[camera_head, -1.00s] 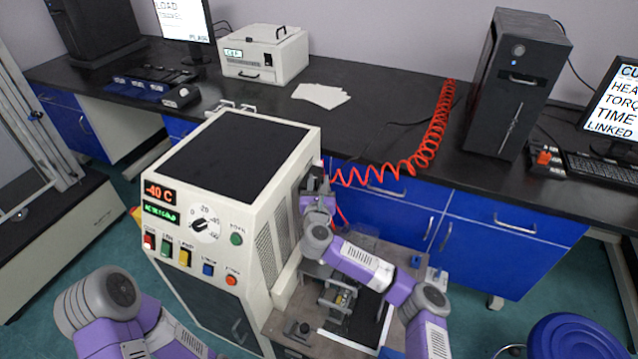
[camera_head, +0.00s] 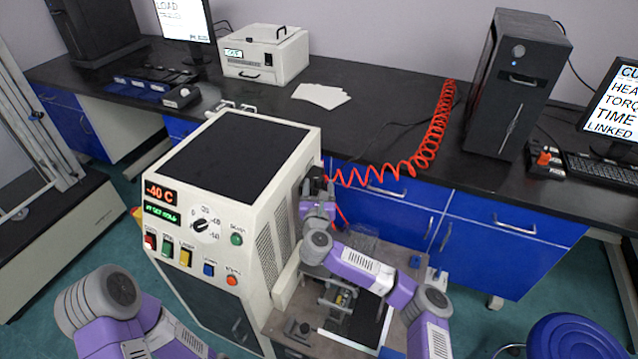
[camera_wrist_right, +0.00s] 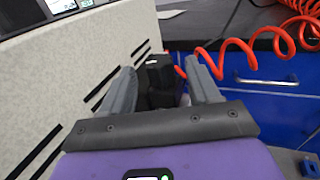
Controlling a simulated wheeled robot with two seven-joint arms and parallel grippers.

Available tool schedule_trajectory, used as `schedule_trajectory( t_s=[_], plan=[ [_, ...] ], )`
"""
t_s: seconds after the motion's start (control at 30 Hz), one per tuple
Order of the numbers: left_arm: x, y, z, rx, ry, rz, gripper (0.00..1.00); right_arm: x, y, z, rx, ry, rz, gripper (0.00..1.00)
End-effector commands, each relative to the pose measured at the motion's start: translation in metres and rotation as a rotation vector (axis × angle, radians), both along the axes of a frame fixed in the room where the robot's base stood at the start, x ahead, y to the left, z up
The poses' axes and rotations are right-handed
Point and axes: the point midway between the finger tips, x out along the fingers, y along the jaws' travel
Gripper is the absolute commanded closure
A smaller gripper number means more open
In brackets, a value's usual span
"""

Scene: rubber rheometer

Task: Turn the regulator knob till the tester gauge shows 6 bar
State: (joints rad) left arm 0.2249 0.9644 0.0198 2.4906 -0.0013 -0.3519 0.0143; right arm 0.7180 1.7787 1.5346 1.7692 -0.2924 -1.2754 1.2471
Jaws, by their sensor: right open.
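A black regulator (camera_head: 319,182) sits on the right side of the cream tester cabinet (camera_head: 225,240), near the red coiled hose. It also shows as a dark block (camera_wrist_right: 160,82) in the right wrist view, where its knob cannot be told apart clearly. My right gripper (camera_head: 318,193) is at the regulator. In the right wrist view its grey fingers (camera_wrist_right: 165,82) are apart, one on each side of the dark block; contact cannot be told. No gauge face is readable in either view. My left arm enters at the bottom left, its gripper outside the view.
The red coiled hose (camera_head: 405,165) runs from the bench to the regulator. The cabinet's vented side wall (camera_wrist_right: 65,85) is close to the left finger. Blue drawers (camera_head: 480,230) stand behind my right arm. A black computer tower (camera_head: 518,85) stands on the bench.

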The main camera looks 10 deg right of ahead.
Motion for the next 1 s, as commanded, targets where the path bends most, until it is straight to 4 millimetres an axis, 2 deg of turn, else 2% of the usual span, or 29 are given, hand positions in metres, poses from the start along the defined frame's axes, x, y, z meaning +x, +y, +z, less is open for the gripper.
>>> schedule_trajectory(
  t_s=[0.2,0.4,1.0],
  plan=[
    [0.000,0.000,0.012,0.000,0.000,0.000,0.35,-0.034,0.007,0.002,0.001,0.001,0.000,0.39],
    [0.000,0.000,0.016,0.000,0.000,0.000,0.35,-0.053,0.012,0.001,0.000,0.001,-0.001,0.39],
    [0.000,0.000,0.016,0.000,0.000,0.000,0.35,-0.057,0.013,0.000,0.000,0.001,-0.002,0.39]
  ],
)
